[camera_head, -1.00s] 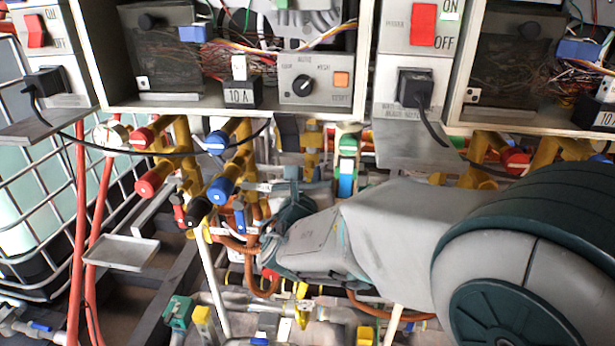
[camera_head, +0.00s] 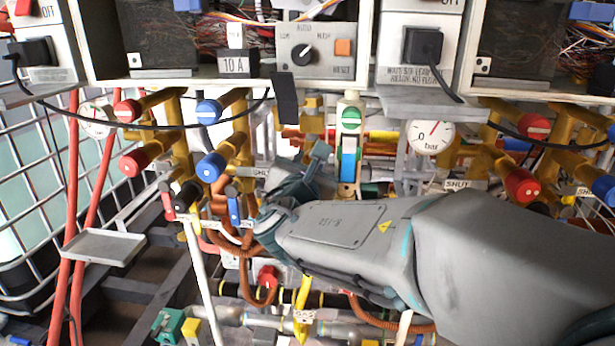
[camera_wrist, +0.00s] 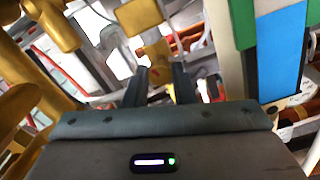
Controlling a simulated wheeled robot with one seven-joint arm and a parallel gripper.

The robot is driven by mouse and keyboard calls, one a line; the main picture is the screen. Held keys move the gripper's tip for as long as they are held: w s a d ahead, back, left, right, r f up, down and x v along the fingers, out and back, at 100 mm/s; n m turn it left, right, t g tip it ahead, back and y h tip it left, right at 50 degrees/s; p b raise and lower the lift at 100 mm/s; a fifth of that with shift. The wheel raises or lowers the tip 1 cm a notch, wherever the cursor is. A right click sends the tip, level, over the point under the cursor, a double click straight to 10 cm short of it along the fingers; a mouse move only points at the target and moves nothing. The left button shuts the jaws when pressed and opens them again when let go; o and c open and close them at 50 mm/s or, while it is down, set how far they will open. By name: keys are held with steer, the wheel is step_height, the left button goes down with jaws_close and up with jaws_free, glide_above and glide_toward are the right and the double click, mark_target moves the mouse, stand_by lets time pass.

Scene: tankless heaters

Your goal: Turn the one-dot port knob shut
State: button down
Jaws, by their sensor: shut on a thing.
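My gripper (camera_head: 318,152) reaches up below a yellow brass fitting (camera_head: 305,118), left of a green-capped valve with a blue tube (camera_head: 348,160). In the wrist view my gripper (camera_wrist: 160,88) has its two dark fingers on either side of a small yellow-brown part (camera_wrist: 158,62). It is shut on this part, though the contact is hard to see. Red knobs (camera_head: 132,163) and blue knobs (camera_head: 211,167) with pale face marks stand on yellow pipes to the left. A black knob (camera_head: 187,194) is below them. The dots are too small to count surely, so I cannot tell the one-dot port knob.
Heater boxes with wiring and a rotary dial (camera_head: 304,52) hang above. A black block (camera_head: 285,98) hangs just above my gripper. A pressure gauge (camera_head: 430,134) is to the right. A black cable crosses at left, and orange hoses (camera_head: 247,285) crowd below.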

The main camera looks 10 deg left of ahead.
stand_by(0.4)
steer(key=c, duration=1.2)
jaws_free()
steer(key=shift+s, duration=0.15)
steer(key=s, duration=1.3)
steer(key=shift+s+d, duration=0.3)
steer(key=shift+d, duration=0.1)
